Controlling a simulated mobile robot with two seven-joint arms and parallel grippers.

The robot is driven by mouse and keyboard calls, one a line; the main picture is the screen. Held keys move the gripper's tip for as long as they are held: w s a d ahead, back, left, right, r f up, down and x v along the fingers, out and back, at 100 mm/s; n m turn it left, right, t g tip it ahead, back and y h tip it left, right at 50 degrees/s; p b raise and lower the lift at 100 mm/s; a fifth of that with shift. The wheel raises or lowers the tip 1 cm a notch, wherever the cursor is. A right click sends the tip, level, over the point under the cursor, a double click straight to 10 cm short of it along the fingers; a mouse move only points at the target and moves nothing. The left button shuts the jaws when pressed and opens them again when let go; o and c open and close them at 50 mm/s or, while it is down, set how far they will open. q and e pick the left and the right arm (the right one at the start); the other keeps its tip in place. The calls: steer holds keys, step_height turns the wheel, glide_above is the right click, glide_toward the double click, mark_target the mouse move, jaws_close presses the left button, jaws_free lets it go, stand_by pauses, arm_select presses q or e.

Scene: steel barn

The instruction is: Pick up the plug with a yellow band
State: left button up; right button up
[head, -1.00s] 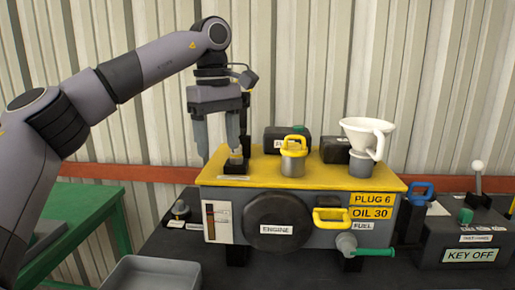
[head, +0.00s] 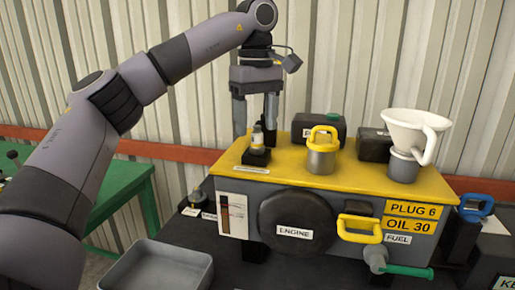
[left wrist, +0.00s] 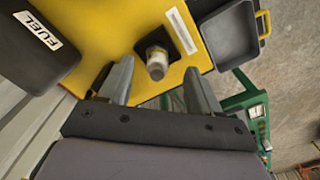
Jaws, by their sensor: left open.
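A small pale grey plug (head: 257,136) stands upright in a black base at the left end of the yellow engine top (head: 355,179). I cannot make out a yellow band on it for sure. My left gripper (head: 255,124) is open and points down over the plug, one finger on either side in the head view. In the left wrist view the plug (left wrist: 157,64) shows just ahead of and between the open fingertips (left wrist: 157,75), with nothing held. My right gripper is not in view.
A yellow-handled cap (head: 321,160), a white funnel (head: 414,130) and black boxes stand on the engine top. A grey tray (head: 158,272) lies in front at the left. A green table (head: 118,190) stands further left.

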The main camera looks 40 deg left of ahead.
arm_select(q)
step_height(320, 180, down, 4)
steer(key=shift+w+a+f, duration=0.1)
steer(key=shift+w, duration=0.05)
jaws_close()
stand_by(0.3)
step_height(320, 180, up, 16)
stand_by(1.4)
